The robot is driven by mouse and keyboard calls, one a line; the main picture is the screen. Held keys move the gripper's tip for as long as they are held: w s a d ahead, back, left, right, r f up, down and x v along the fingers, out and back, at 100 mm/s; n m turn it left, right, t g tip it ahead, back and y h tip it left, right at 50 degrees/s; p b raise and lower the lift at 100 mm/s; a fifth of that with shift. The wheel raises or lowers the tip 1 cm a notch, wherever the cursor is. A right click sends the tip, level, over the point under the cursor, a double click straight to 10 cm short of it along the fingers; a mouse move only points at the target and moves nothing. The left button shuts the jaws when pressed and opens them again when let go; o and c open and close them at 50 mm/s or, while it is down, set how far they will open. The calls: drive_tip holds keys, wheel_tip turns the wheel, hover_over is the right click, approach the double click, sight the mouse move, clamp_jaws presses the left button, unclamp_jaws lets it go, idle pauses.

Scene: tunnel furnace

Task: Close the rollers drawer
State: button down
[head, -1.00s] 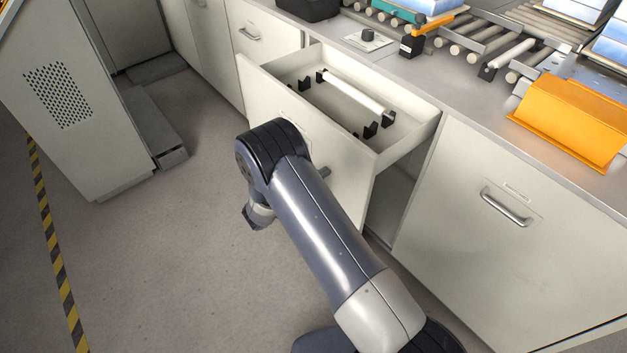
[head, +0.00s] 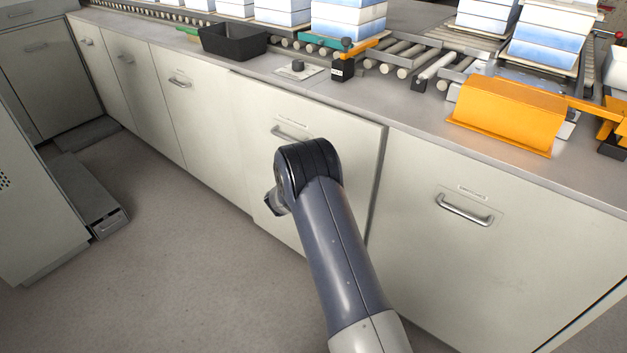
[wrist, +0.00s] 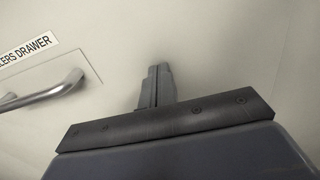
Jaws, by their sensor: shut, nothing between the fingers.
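The rollers drawer front (head: 345,135) is nearly flush with the cabinet row. Its right edge stands slightly proud, with a narrow dark gap beside it, and its inside is hidden. Its metal handle (head: 290,133) is partly covered by my arm. In the wrist view the drawer front carries a label reading "...LERS DRAWER" (wrist: 28,50), with the handle (wrist: 45,92) at left. My gripper (wrist: 158,70) is shut and empty, right of the handle, with its tips at or very near the drawer face. In the head view my arm hides most of the gripper.
Handled cabinet fronts stand on both sides, including one at right (head: 465,210). The worktop above holds a black bin (head: 233,42), an orange cover (head: 508,112) and roller conveyors (head: 400,65). A grey cabinet (head: 40,215) stands at left. The floor (head: 190,230) between is clear.

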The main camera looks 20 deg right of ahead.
drive_tip(key=x, duration=0.2)
drive_tip(key=shift+w+d+r+b, duration=0.2)
drive_tip(key=shift+d+b, duration=0.1)
drive_tip(key=shift+b, duration=0.1)
drive_tip(key=shift+d, duration=0.1)
drive_tip(key=v, duration=1.4)
drive_tip(key=shift+s+a+f, duration=0.15)
drive_tip(key=shift+a+f, duration=0.05)
